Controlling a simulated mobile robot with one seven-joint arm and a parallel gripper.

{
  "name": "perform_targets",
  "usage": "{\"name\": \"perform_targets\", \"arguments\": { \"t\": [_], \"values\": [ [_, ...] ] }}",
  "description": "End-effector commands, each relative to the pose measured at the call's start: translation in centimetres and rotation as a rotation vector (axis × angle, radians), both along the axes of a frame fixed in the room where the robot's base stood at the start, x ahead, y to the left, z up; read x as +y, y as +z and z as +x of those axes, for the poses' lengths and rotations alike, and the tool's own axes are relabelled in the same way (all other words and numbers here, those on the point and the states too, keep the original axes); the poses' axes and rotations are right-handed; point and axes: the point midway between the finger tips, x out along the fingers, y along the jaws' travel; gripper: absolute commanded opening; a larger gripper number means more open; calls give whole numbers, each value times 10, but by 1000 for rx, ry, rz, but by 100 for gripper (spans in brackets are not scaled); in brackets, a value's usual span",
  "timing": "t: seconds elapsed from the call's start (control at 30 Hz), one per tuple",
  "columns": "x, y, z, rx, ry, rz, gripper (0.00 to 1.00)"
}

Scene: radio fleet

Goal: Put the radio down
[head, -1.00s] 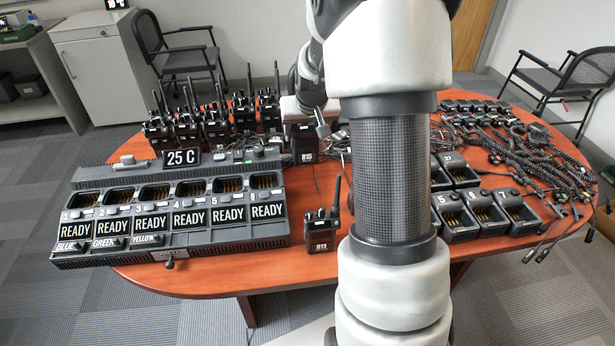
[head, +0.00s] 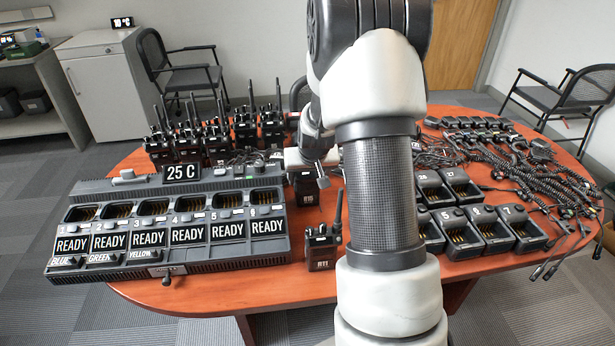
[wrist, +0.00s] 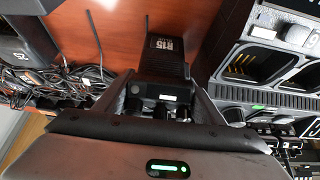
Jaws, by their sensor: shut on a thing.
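My gripper (wrist: 162,103) is shut on a black radio marked R15 (wrist: 167,60), gripping its top end in the wrist view. In the head view my gripper (head: 312,162) is partly hidden by my arm, and the held radio (head: 305,190) shows below it, between the large charger and my arm. The radio is over or on the red-brown table (head: 215,292); I cannot tell whether its base touches the wood. Another black radio (head: 321,249) with an antenna stands upright near the table's front edge.
A large six-bay charger (head: 170,268) with READY labels fills the table's left side. Several radios (head: 190,142) stand behind it. Small single chargers (head: 463,238) and coiled cords (head: 525,165) lie to the right. Bare wood surrounds the front radio.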

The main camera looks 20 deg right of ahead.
Motion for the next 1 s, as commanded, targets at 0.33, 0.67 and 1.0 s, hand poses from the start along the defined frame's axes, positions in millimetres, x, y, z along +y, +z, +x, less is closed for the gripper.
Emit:
{"name": "perform_targets", "arguments": {
  "t": [0.33,0.67,1.0],
  "values": [
    [0,-3,0,0,0,0,82],
    [1,10,-4,-2,0,-1,82],
    [11,73,-37,-4,1,-2,82]
  ]
}}
